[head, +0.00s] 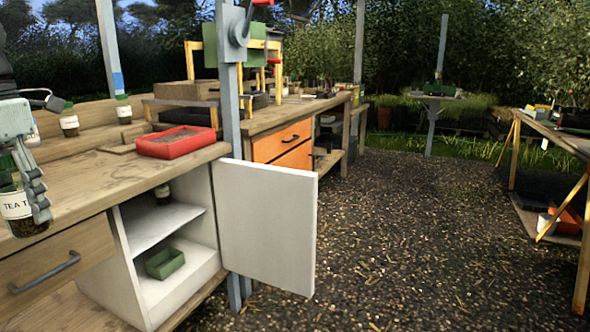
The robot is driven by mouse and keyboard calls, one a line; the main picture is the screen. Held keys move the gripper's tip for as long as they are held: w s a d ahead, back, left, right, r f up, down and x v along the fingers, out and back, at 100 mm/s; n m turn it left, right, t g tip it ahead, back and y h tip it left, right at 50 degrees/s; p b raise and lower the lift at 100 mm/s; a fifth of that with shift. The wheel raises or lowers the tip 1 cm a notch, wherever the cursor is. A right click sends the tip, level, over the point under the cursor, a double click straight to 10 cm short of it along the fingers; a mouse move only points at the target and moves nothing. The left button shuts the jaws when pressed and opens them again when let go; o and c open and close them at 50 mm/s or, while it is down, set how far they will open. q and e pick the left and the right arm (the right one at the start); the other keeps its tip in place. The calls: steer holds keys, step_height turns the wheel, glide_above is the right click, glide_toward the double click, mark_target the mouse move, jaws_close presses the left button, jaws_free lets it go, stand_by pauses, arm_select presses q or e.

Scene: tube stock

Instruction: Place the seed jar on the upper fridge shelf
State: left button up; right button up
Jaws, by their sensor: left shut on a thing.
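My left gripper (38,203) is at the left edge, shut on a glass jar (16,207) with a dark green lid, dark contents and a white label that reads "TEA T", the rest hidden. The jar is upright, in front of the bench and left of the fridge. The small white fridge (129,243) stands under the bench with its door (267,226) swung open to the right. Its upper shelf (150,228) shows, with another small jar (162,192) towards the back. A green tray (165,263) sits on the fridge floor. My right gripper is not in view.
Similar jars (69,121) (123,109) stand along the back of the bench (95,172). A red tray (177,142) lies above the fridge. A grey post (230,100) rises beside the fridge, near the door's hinge. The gravel to the right is open.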

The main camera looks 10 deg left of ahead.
arm_select(q)
steer(key=s+a+f+m, duration=0.25)
steer(key=f+m, duration=0.25)
steer(key=f, duration=0.4)
steer(key=d+f+m, duration=0.5)
steer(key=f+m, duration=0.1)
steer(key=f, duration=0.2)
steer(key=w+d+f+m, duration=0.1)
steer(key=w+d+m, duration=0.1)
steer(key=d+m, duration=0.6)
steer(key=w+d+f+m, duration=0.2)
steer(key=w+d+m, duration=0.1)
steer(key=d+m, duration=0.5)
steer(key=w+d+f+m, duration=0.2)
steer(key=d+m, duration=0.6)
steer(key=d, duration=0.2)
steer(key=shift+w+d+f, duration=0.15)
steer(key=shift+w+d, duration=0.15)
steer(key=shift+d, duration=0.1)
